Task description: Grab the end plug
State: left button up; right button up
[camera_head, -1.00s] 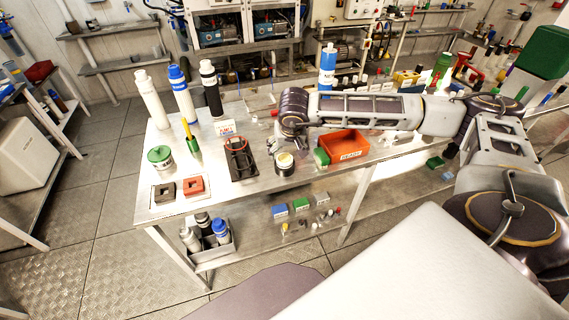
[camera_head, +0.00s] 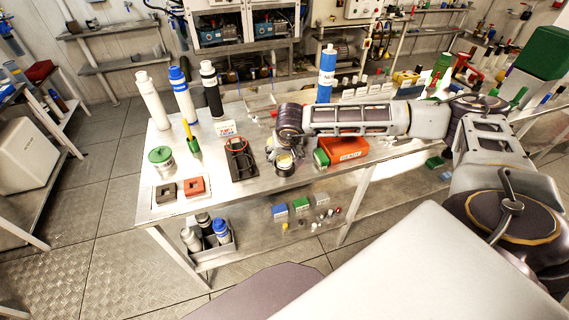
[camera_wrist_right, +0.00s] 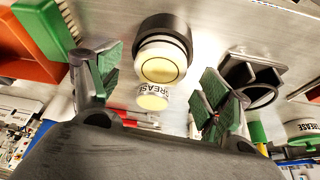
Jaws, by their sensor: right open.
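What I take to be the end plug is a round cream-white piece with a yellowish top and a black collar (camera_wrist_right: 163,58). It stands on the metal bench, and in the head view (camera_head: 285,168) it sits just below my right gripper (camera_head: 284,153). In the right wrist view my right gripper (camera_wrist_right: 158,98) has its green-padded fingers spread wide, one on each side of the plug's line. They appear empty; I cannot tell whether they touch it. A small white tub labelled GREASE (camera_wrist_right: 152,97) shows between the fingers. My left gripper is not in view.
An orange-red bin (camera_head: 347,150) with a green brush (camera_head: 321,157) lies right of the plug. A black fixture with a red ring (camera_head: 239,160) stands to its left. A green-lidded jar (camera_head: 160,160) and tall cylinders (camera_head: 182,95) stand further left. The bench's front edge is close.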

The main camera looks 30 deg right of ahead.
aim_at(285, 159)
jog(key=shift+w+d+f, duration=0.15)
jog(key=shift+w+f, duration=0.1)
jog(key=shift+f, duration=0.4)
jog(key=shift+c, duration=0.3)
jog(key=c, duration=1.2)
jog(key=shift+o, duration=0.2)
jog(key=shift+r, duration=0.2)
notch_tip(285, 159, up, 10)
jog(key=shift+b, duration=0.4)
jog(key=shift+f, duration=0.15)
